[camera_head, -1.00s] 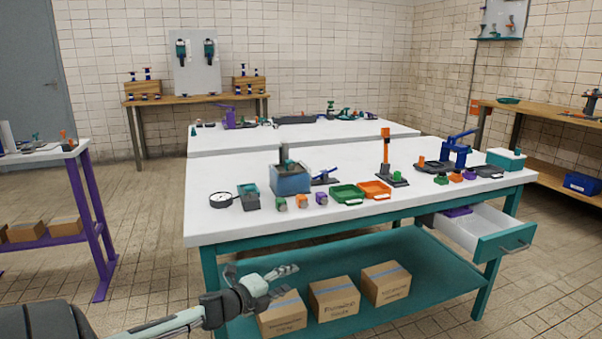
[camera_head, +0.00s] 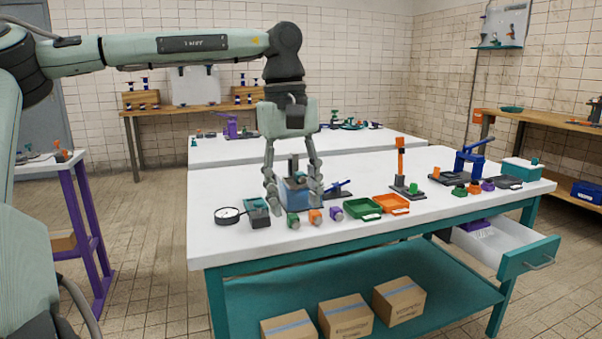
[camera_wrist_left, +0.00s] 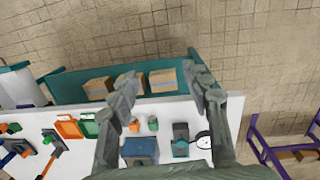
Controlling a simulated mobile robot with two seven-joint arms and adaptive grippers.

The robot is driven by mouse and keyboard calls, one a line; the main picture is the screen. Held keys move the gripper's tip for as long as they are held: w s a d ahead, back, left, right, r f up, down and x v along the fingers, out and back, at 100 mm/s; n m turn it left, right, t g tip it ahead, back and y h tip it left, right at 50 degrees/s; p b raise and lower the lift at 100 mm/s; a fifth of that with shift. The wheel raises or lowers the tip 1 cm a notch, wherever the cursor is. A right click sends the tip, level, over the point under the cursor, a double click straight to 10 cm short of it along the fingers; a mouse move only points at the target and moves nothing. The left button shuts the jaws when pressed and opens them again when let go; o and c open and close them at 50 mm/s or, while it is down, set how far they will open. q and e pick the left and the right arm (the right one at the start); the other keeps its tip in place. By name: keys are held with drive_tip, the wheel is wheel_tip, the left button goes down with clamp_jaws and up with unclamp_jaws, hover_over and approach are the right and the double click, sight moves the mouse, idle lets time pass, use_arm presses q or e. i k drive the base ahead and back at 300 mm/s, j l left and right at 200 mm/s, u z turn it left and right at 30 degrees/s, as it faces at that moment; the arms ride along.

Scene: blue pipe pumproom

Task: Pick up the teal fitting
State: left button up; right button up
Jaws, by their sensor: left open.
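The teal fitting (camera_head: 293,221) is a small piece near the front edge of the white table, left of an orange fitting (camera_head: 315,216) and a purple one (camera_head: 336,213). It also shows in the left wrist view (camera_wrist_left: 152,124), between my spread fingers. My left gripper (camera_head: 294,203) points down with its fingers wide apart and empty. In the head view its fingers overlap the blue block (camera_head: 296,192) behind the fittings. The gripper appears above the table; its exact height over the fitting is hard to tell. My right gripper is not in view.
A dial gauge (camera_head: 228,215) and a grey teal-topped device (camera_head: 258,213) stand left of the fittings. A green tray (camera_head: 362,209) and an orange tray (camera_head: 392,205) lie to the right. An open drawer (camera_head: 525,256) juts from the table's right front.

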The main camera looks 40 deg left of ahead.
sight(300, 176)
drive_tip(key=i+j, duration=0.45)
drive_tip(key=j, duration=0.15)
drive_tip(key=i+j, duration=0.45)
drive_tip(key=j, duration=0.1)
